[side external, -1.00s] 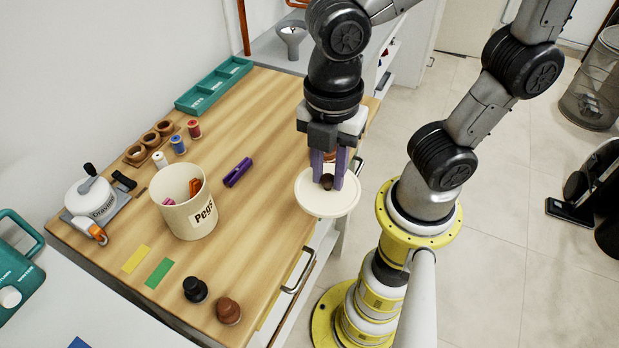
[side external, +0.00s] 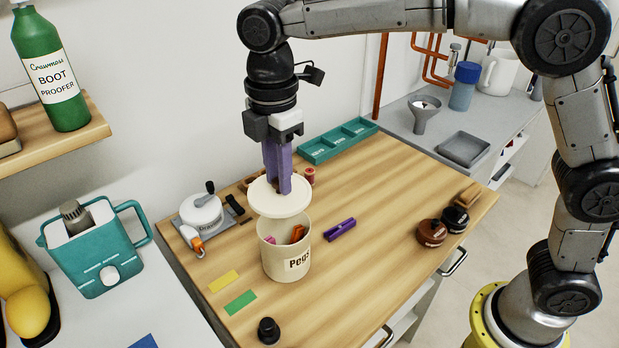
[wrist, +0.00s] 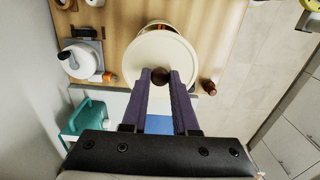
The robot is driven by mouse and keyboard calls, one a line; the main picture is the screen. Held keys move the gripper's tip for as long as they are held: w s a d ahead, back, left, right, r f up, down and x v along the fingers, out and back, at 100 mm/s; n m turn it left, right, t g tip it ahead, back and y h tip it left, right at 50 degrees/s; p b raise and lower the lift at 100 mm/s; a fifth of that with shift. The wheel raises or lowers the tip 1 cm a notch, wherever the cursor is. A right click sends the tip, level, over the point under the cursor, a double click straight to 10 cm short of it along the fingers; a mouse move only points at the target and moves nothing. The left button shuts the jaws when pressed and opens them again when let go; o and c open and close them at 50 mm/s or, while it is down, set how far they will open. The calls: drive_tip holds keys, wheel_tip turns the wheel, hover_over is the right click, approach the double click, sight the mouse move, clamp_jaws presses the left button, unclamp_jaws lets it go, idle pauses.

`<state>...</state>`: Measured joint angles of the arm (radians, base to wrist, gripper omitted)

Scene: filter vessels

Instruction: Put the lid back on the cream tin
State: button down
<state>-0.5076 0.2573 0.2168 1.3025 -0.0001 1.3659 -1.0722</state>
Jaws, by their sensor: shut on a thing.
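The cream tin (side external: 287,263), labelled "Pegs", stands upright on the wooden worktop in the side view. Its mouth is uncovered at the front, with pink and orange pegs showing inside. My gripper (side external: 284,190) is shut on the dark knob of the round cream lid (side external: 268,201). The lid hangs roughly level above the tin, set toward its back in this view, and looks apart from the rim.
Yellow (side external: 223,281) and green (side external: 240,302) cards lie in front. A teal tray (side external: 338,140) sits behind.

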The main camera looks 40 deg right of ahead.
drive_tip(key=shift+w+d+f, duration=0.1)
drive_tip(key=shift+d+f, duration=0.15)
drive_tip(key=shift+f, duration=3.3)
drive_tip(key=shift+f, duration=0.2)
drive_tip(key=shift+c, duration=0.6)
unclamp_jaws()
drive_tip(key=shift+r, duration=3.5)
